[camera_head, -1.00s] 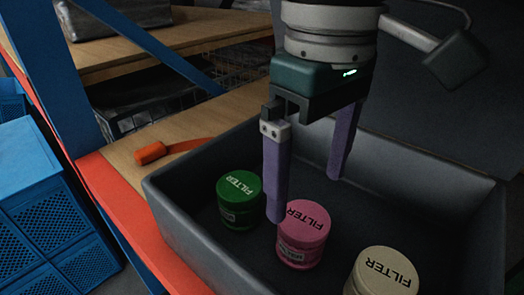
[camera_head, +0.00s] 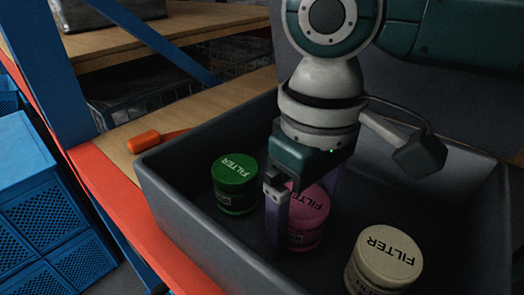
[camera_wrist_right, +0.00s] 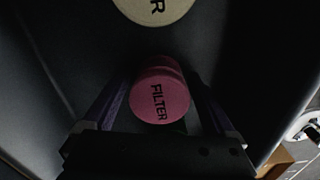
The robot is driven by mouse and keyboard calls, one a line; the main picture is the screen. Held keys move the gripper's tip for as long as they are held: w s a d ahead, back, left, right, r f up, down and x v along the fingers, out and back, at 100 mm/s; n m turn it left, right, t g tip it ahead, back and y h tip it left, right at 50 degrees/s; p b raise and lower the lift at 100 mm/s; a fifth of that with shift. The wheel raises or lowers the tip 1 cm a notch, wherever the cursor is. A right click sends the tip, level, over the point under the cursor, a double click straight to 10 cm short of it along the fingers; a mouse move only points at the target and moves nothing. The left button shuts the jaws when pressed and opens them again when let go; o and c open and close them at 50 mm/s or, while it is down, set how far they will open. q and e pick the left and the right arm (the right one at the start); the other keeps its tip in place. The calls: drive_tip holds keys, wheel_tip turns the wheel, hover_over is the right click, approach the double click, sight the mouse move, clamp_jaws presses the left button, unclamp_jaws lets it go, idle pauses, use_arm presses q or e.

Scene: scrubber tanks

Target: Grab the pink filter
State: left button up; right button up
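The pink filter (camera_head: 309,214) stands upright in the dark grey bin, partly hidden behind my right gripper's near finger in the head view. In the right wrist view the pink filter (camera_wrist_right: 160,92) sits between the two purple fingers. My right gripper (camera_head: 300,225) is lowered into the bin with its fingers open on either side of the filter. Gaps seem to show between fingers and filter in the wrist view, so it is not gripped. My left gripper is not in view.
A green filter (camera_head: 235,184) stands left of the pink one and a cream filter (camera_head: 384,258) to its right. The bin walls (camera_head: 190,240) surround them. An orange-handled tool (camera_head: 145,141) lies on the wooden shelf. Blue crates (camera_head: 40,210) stand at left.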

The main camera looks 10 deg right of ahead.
drive_tip(key=c, duration=1.1)
